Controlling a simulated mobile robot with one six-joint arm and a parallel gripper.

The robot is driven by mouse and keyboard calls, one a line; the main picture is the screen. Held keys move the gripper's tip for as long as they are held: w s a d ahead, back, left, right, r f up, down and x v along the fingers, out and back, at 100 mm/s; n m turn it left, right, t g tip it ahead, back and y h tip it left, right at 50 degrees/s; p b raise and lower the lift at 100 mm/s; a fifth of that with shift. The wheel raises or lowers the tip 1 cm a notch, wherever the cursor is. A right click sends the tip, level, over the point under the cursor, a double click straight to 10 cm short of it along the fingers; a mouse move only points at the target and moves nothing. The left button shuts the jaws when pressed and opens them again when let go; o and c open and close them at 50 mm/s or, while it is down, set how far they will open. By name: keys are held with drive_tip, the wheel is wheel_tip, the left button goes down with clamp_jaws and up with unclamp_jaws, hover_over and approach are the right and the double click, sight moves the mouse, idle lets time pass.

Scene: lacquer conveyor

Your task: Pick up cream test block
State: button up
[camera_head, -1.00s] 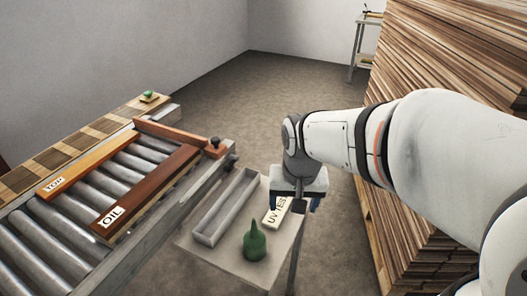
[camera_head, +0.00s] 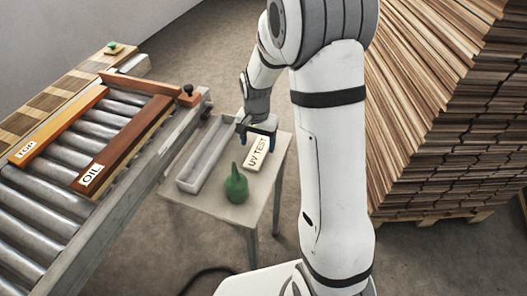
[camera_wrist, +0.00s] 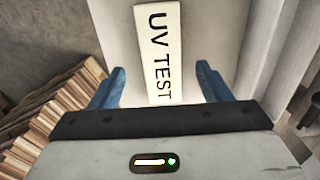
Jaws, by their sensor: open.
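The cream test block (camera_head: 257,155), marked "UV TEST", lies flat on a small side table (camera_head: 220,207), right of a grey tray. My gripper (camera_head: 259,131) is over the far end of the block in the head view. In the wrist view the block (camera_wrist: 160,52) runs up the picture between the two blue fingers of my gripper (camera_wrist: 161,82), with a gap on each side. The fingers are open and hold nothing. The exact height above the table is hard to tell.
The long grey tray (camera_head: 184,186) and a green bottle with a pointed tip (camera_head: 236,187) share the table. A roller conveyor (camera_head: 35,236) with OIL (camera_head: 117,153) and TOP (camera_head: 50,132) wooden bars stands left. Stacked boards (camera_head: 440,150) rise right.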

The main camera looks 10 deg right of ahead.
sight(257, 153)
wheel_tip(257, 153, down, 4)
drive_tip(key=shift+a+r, duration=0.1)
drive_tip(key=c, duration=1.1)
